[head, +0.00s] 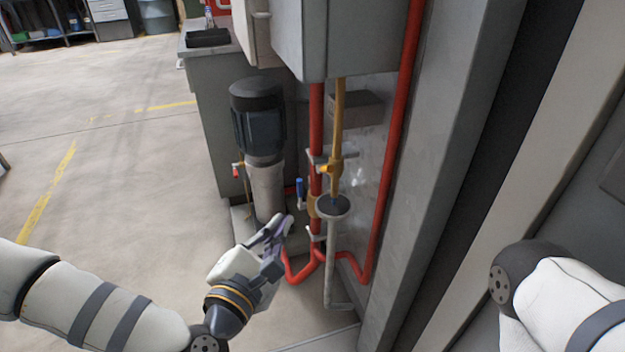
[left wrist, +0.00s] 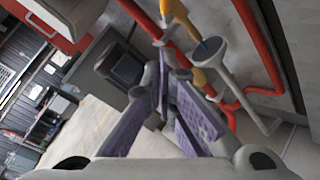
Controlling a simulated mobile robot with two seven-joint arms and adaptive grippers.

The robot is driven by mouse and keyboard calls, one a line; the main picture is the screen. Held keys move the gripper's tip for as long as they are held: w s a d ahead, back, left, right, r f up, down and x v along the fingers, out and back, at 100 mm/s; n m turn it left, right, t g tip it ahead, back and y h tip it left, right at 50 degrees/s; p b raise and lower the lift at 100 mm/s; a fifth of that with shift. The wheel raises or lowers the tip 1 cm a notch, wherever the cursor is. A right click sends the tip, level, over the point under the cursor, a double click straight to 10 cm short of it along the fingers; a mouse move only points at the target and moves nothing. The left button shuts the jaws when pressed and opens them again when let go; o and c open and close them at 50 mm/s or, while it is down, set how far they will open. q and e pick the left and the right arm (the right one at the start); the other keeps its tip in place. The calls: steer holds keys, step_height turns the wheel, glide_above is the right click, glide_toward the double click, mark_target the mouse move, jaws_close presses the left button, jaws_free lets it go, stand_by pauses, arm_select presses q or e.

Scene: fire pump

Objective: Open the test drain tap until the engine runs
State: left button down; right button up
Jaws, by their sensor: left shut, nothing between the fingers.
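A yellow pipe (head: 338,110) comes down from under the grey cabinet to a yellow fitting (head: 329,168), above a grey funnel (head: 333,207) with a drain pipe below. A small blue handle (head: 300,188) stands upright just left of the red pipe. I cannot tell for certain which part is the test drain tap's handle. My left gripper (head: 283,227) is shut and empty, below and left of the blue handle and funnel, apart from the funnel. In the left wrist view its fingers (left wrist: 165,78) meet in front of the pipes, with the funnel (left wrist: 209,52) beyond. My right gripper is out of view.
A dark-topped pump (head: 257,120) stands left of the pipes, beside a grey cabinet with a worktop. Red pipes (head: 390,150) run down the wall and bend near the floor. The grey box (head: 330,40) overhangs the pipes. Open floor (head: 110,170) lies to the left.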

mark_target(327, 169)
arm_select(q)
steer(key=d+r+x, duration=0.1)
steer(key=d+x, duration=0.1)
steer(key=x, duration=0.9)
steer(key=shift+d+r, duration=0.2)
steer(key=shift+r, duration=0.2)
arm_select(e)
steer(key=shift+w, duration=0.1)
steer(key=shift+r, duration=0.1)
arm_select(q)
steer(key=shift+r+g+p, duration=0.25)
steer(key=shift+g+p, duration=0.05)
steer(key=shift+p, duration=0.15)
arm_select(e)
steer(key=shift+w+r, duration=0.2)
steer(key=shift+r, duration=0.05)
